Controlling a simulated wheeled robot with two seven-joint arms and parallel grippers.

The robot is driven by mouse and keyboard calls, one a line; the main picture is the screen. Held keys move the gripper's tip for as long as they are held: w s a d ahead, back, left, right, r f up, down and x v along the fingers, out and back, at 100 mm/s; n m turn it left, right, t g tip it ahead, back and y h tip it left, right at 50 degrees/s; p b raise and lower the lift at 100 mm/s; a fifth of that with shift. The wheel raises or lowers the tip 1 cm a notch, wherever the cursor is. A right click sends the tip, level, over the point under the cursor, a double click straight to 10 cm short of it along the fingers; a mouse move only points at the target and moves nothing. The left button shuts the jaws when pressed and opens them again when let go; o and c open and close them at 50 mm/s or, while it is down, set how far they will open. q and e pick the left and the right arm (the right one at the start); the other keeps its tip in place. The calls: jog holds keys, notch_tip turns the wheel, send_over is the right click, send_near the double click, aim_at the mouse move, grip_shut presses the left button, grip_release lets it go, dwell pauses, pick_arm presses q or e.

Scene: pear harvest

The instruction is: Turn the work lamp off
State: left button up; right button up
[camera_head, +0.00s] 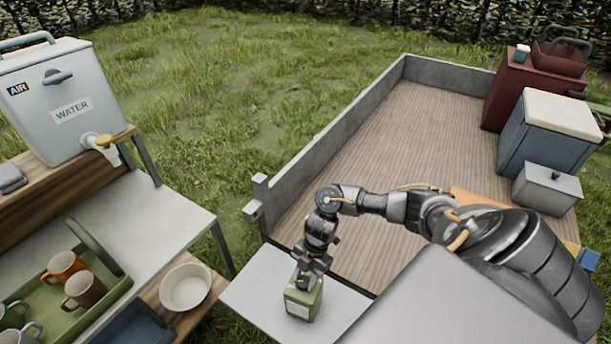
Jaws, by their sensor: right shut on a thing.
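A small olive-green boxy object (304,300) with a pale front panel stands upright on a light grey surface (258,290) at the bottom middle. It may be the work lamp, but I cannot tell for sure, nor whether any light is on. My right gripper (311,281) reaches down onto its top from above and is shut on it. The gripper hides most of the object's top, and no switch shows. My left gripper is not in view.
A wooden trailer bed (400,130) with grey side rails lies behind. A blue cooler (545,135), red box (515,85) and grey box (547,188) stand at right. A water tank (60,100), mug tray (75,290) and white bowl (186,287) are at left.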

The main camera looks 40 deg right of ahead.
dwell(0.3)
jog(key=o, duration=1)
jog(key=b+v, duration=0.1)
jog(key=v, duration=0.9)
jog(key=shift+r, duration=0.4)
jog(key=shift+d, duration=0.1)
